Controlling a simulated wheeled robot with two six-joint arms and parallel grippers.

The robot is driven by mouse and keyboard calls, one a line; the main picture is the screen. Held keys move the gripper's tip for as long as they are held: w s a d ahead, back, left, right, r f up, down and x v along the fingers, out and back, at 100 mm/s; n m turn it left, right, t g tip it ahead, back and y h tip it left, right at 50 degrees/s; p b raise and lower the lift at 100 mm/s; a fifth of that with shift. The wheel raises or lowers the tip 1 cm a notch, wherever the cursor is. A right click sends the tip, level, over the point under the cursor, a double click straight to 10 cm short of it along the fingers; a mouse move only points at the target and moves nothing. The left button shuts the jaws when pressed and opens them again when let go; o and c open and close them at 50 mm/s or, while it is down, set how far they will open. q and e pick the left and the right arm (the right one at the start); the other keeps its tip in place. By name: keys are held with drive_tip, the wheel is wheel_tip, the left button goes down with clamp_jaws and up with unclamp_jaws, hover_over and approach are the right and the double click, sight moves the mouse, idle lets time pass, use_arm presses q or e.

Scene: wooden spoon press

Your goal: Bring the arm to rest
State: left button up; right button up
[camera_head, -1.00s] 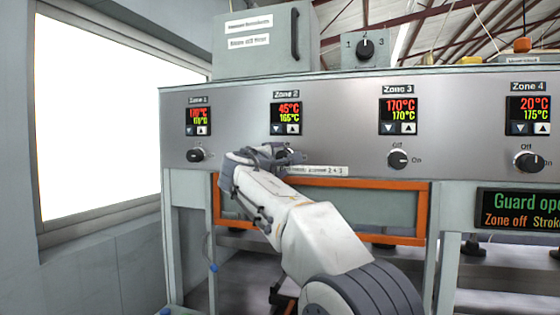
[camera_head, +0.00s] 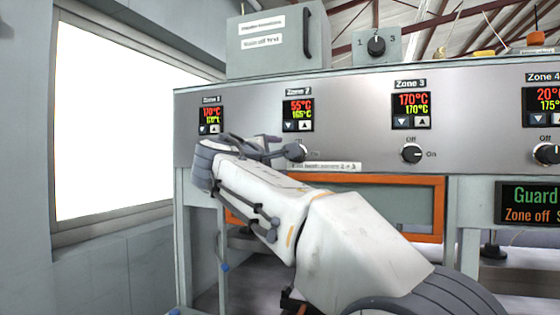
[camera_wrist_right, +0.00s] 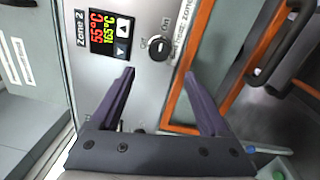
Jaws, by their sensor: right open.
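My right arm reaches in from the lower right in the head view, with the right gripper (camera_head: 282,149) in front of the control panel (camera_head: 360,125) near the Zone 2 knob (camera_head: 302,153). In the wrist view the two dark fingers of the right gripper (camera_wrist_right: 159,75) are spread apart with nothing between them. The Zone 2 knob (camera_wrist_right: 160,44) lies beyond the fingertips, apart from them. The Zone 2 display (camera_head: 298,115) reads 55°C over 165°C. In the head view the gripper partly hides the knob. My left gripper is not in view.
An orange-framed guard (camera_head: 439,210) sits below the panel, behind my arm. More knobs stick out along the panel, such as the Zone 3 knob (camera_head: 412,153). A grey box (camera_head: 275,45) stands on top. A bright window (camera_head: 115,125) is at left.

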drive_tip(key=s+d+f+m+g+y+p, duration=0.15)
drive_tip(key=s+f+g, duration=0.45)
drive_tip(key=f, duration=0.6)
drive_tip(key=s+d+f+m+g+y+p, duration=0.1)
drive_tip(key=s+f+g+y+p, duration=0.15)
drive_tip(key=s+f, duration=0.7)
drive_tip(key=s+d+f+m+g+y+p, duration=0.1)
drive_tip(key=s+d+f+m+g, duration=0.2)
drive_tip(key=s+f, duration=0.6)
drive_tip(key=s+d+f+m+g+y+p, duration=0.1)
drive_tip(key=s+d+f+m+g, duration=0.2)
drive_tip(key=s, duration=1.2)
wheel_tip(320, 180, down, 6)
drive_tip(key=g, duration=0.3)
drive_tip(key=shift+y+p, duration=0.3)
drive_tip(key=shift+p, duration=0.05)
drive_tip(key=shift+w, duration=0.1)
